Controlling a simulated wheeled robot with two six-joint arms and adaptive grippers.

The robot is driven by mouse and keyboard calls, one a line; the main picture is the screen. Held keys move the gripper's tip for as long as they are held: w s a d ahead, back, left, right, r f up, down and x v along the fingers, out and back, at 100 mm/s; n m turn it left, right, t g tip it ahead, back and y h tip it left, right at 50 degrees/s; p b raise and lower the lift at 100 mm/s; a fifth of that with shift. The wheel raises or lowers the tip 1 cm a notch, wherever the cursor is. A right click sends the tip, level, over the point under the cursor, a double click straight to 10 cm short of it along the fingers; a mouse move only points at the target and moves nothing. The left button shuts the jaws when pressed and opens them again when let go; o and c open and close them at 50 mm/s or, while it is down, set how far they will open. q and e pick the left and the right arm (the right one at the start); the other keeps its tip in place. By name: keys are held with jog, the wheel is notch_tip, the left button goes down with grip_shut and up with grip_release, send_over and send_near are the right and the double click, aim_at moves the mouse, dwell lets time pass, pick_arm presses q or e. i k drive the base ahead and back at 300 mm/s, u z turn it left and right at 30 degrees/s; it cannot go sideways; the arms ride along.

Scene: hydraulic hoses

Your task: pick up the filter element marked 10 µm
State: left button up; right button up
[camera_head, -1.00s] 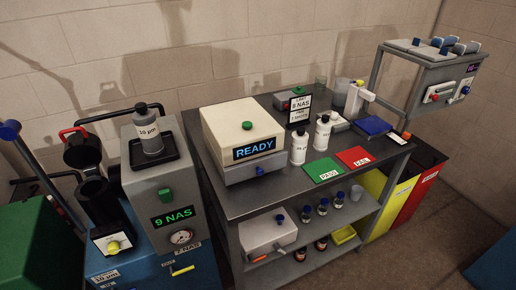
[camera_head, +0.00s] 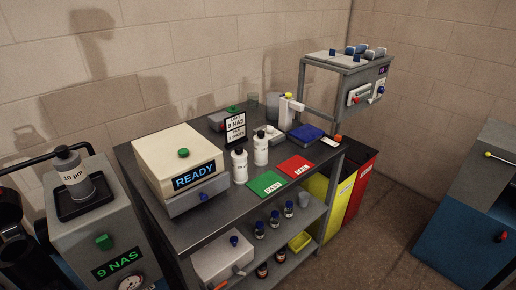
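The filter element (camera_head: 74,178) marked 10 µm is a grey cylinder with a dark cap. It stands upright in a black tray (camera_head: 98,202) on top of the grey unit whose display reads 9 NAS, at the left. Neither of my grippers shows in the head view.
A dark metal bench (camera_head: 222,222) stands in the middle, with a READY machine (camera_head: 180,160), two white bottles, and green (camera_head: 267,184) and red (camera_head: 295,167) cards. Yellow and red bins stand at its right end. A blue-grey cabinet (camera_head: 470,215) is at the far right. Floor between is clear.

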aim_at(260, 140)
jog(key=z, duration=0.25)
jog(key=k, duration=0.25)
jog(key=z, duration=0.95)
jog(key=k, duration=1.1)
jog(key=z, duration=0.9)
jog(key=i, duration=1.7)
jog(key=u, duration=0.25)
jog(key=i, duration=1.7)
jog(key=u, duration=0.6)
jog(key=i, duration=1)
jog(key=u, duration=1.75)
jog(key=i, duration=1.1)
jog(key=u, duration=0.95)
